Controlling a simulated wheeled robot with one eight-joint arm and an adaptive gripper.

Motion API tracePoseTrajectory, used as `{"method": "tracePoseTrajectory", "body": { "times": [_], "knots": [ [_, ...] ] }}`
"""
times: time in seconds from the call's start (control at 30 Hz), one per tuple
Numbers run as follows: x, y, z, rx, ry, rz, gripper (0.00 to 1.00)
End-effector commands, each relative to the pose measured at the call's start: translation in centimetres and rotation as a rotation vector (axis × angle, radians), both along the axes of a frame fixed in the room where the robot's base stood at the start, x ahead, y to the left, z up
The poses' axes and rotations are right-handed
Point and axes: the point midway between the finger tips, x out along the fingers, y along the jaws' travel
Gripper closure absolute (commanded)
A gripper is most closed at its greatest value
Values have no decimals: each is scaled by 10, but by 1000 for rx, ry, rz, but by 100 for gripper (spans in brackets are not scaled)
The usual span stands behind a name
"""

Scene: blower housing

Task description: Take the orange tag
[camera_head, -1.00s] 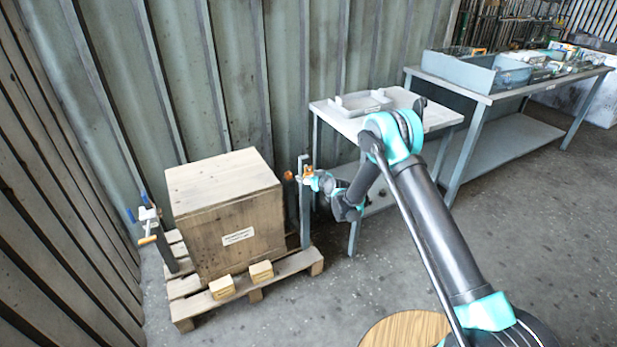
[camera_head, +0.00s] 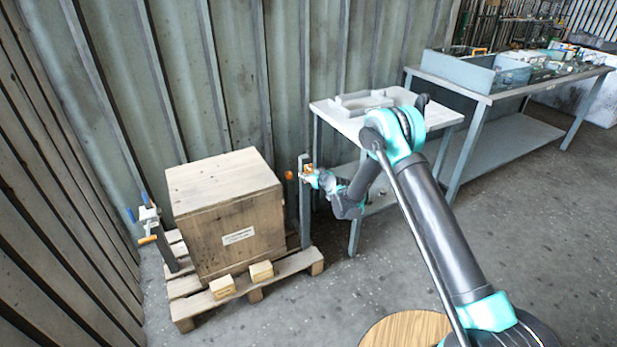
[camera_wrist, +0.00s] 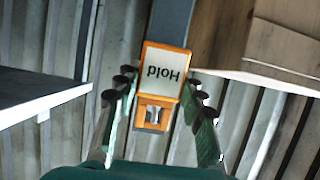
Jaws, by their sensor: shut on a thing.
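The orange tag (camera_wrist: 165,72) has a white face with the word "Hold", upside down in the wrist view. Its orange lower end has an opening. In the head view the tag (camera_head: 308,169) is small, at the upper part of a grey upright post (camera_head: 304,215). My gripper (camera_wrist: 160,92) has its dark fingertips on both sides of the tag and is shut on it. In the head view my gripper (camera_head: 314,177) is right beside the post and partly covers the tag. I cannot tell whether the tag still touches the post.
A wooden crate (camera_head: 228,215) stands on a pallet (camera_head: 190,309) left of the post. A clamp-like fixture with an orange handle (camera_head: 148,239) is further left. A white-topped table (camera_head: 352,125) stands close on the right. Open floor lies in front.

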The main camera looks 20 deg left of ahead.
Motion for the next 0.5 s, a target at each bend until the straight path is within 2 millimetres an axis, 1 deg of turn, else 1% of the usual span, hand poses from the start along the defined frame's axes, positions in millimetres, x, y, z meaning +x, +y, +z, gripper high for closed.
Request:
{"method": "tracePoseTrajectory", "body": {
  "times": [0.17,0.5],
  "knots": [
    [-1,-1,3,0,0,0,88],
    [-11,-14,2,-1,-1,0,88]
  ]
}}
